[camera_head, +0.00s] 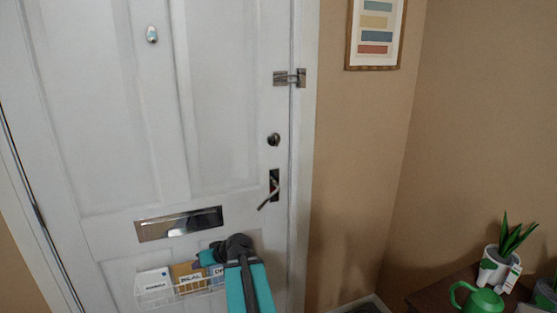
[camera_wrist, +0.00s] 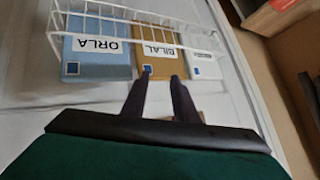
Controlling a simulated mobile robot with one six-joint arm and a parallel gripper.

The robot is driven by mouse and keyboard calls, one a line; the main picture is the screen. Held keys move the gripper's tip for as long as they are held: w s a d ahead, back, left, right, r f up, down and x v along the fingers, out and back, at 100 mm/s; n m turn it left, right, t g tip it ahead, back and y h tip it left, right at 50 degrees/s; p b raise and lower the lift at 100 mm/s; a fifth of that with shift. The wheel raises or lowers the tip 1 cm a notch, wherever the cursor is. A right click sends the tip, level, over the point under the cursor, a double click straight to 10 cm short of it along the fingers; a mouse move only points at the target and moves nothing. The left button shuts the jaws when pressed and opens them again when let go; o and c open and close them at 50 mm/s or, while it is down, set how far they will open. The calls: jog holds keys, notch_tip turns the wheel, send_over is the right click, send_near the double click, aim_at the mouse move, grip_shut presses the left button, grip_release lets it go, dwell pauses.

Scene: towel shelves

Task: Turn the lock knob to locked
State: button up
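The dark round lock knob (camera_head: 273,139) sits on the white door (camera_head: 120,110) near its right edge, above the lever handle (camera_head: 270,190). It is too small in the head view to tell which way it is turned, and it is out of the wrist view. My gripper (camera_wrist: 160,75) shows in the wrist view with two dark fingers apart and nothing between them. Its fingertips point toward the wire mail basket. In the head view my arm is low in front of the door, below and left of the knob, and hides part of the basket.
The wire basket (camera_head: 165,298) on the door holds labelled mail (camera_wrist: 97,45). A mail slot (camera_head: 180,223) is above it. A latch (camera_head: 290,78) is high on the door edge. A table (camera_head: 425,298) with a plant (camera_head: 505,255) and green watering can (camera_head: 480,299) stands at right.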

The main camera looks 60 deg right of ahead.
jog(key=s+d+r+t+h, duration=0.2)
jog(key=s+d+r, duration=0.1)
jog(key=d+r, duration=0.65)
jog(key=m+t+h+b, duration=0.2)
jog(key=t+h+b, duration=0.1)
jog(key=h, duration=0.6)
send_near(277, 139)
jog(key=v, duration=0.5)
jog(key=shift+s+d+r, duration=0.15)
jog(key=shift+d, duration=0.1)
jog(key=shift+w+d+r+y+p, duration=0.15)
jog(key=shift+w+y+p, duration=0.15)
jog(key=shift+p, duration=0.15)
jog(key=p+x, duration=0.8)
jog(key=x, duration=0.5)
jog(key=shift+d+p, duration=0.15)
jog(key=shift+p, duration=0.15)
jog(key=shift+w, duration=0.1)
